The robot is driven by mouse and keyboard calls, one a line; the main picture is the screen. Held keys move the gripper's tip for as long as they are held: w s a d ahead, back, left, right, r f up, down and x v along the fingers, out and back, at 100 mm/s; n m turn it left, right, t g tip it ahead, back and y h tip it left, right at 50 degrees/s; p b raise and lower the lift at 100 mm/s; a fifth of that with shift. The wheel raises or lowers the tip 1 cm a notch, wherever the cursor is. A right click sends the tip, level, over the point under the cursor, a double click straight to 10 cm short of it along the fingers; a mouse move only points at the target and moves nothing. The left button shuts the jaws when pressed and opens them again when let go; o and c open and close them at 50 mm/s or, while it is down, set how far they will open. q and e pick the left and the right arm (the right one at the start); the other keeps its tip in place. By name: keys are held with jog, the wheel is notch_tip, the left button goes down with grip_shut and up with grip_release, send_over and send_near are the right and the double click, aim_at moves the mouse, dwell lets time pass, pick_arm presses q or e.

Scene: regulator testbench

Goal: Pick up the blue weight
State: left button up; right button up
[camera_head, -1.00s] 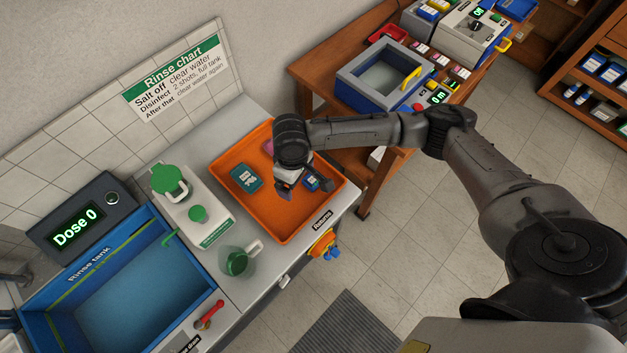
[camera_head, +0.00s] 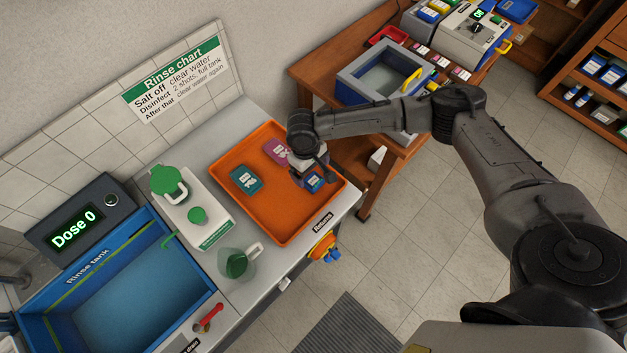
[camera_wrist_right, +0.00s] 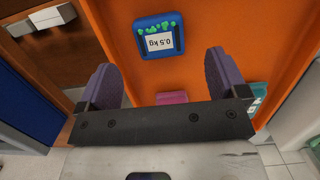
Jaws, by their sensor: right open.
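The blue weight (camera_head: 314,182) lies in the orange tray (camera_head: 283,226), near its right side. My right gripper (camera_head: 305,180) is over the tray's right part, close by the blue weight. In the right wrist view its two purple-grey fingers (camera_wrist_right: 163,78) are spread apart with nothing between them. The weight appears beyond the fingertips, between their lines. My left gripper is not in view.
A teal weight (camera_head: 246,179) and a pink weight (camera_head: 276,151) also lie in the orange tray. The blue rinse tank (camera_head: 130,290) is at lower left. A wooden table (camera_head: 318,84) with a grey-blue box stands behind.

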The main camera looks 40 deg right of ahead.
aim_at(313, 180)
jog(key=shift+s+f+p, duration=0.15)
jog(key=shift+f+p, duration=0.05)
jog(key=shift+f, duration=0.7)
jog(key=shift+s+f+p, duration=0.2)
jog(key=shift+f+p, duration=0.05)
jog(key=shift+f, duration=0.7)
jog(key=shift+s+f+p, duration=0.15)
jog(key=shift+f+p, duration=0.05)
jog(key=shift+f, duration=0.7)
jog(key=shift+c, duration=0.3)
jog(key=c, duration=1.2)
jog(key=shift+c, duration=0.3)
jog(key=shift+r, duration=0.15)
